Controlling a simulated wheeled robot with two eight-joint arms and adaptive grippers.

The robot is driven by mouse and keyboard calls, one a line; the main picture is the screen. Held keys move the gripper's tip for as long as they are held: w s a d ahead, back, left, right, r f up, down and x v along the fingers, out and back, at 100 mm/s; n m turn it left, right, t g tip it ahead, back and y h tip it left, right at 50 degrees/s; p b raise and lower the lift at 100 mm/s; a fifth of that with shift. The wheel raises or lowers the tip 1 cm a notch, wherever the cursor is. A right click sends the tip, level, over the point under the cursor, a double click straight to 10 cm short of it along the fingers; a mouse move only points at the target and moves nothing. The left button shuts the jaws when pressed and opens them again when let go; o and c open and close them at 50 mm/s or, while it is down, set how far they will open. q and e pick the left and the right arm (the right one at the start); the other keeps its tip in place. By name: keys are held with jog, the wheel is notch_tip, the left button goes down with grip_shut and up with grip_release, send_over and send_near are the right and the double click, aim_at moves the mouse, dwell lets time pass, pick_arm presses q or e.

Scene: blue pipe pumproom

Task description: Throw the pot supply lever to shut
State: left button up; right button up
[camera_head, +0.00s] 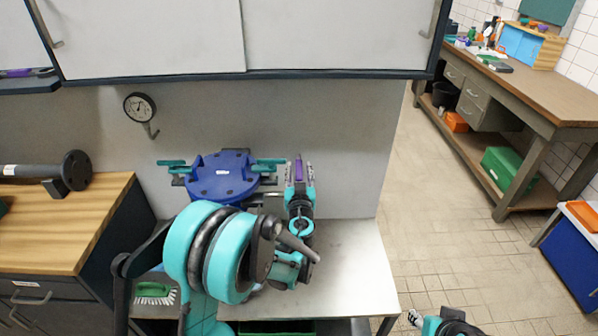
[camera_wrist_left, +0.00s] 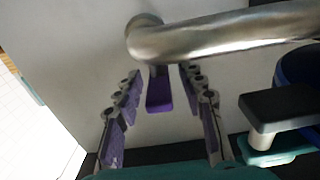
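The purple lever (camera_wrist_left: 159,92) hangs below a bent metal pipe (camera_wrist_left: 215,38) in the left wrist view. My left gripper (camera_wrist_left: 161,78) is open, with one finger on each side of the lever and visible gaps between. In the head view the lever's purple top (camera_head: 298,167) shows between the fingertips of my left gripper (camera_head: 299,178). The blue pot (camera_head: 222,178) with teal clamps stands just left of the gripper.
A pressure gauge (camera_head: 140,107) is on the wall. White cabinets (camera_head: 160,40) hang above. A wooden counter (camera_head: 60,220) with a dark flanged pipe is at left. The white bench top (camera_head: 355,265) is clear at right. A green brush (camera_head: 153,291) lies low left.

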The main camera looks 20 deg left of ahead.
pick_arm(q)
jog(key=shift+w+a, duration=0.1)
jog(key=shift+w, duration=0.25)
grip_shut()
jog(key=shift+a, duration=0.1)
jog(key=shift+m+h, duration=0.7)
jog(key=shift+h, duration=0.4)
jog(key=shift+m+t+h, duration=0.3)
jog(key=shift+m+h, duration=0.5)
jog(key=shift+h, duration=0.4)
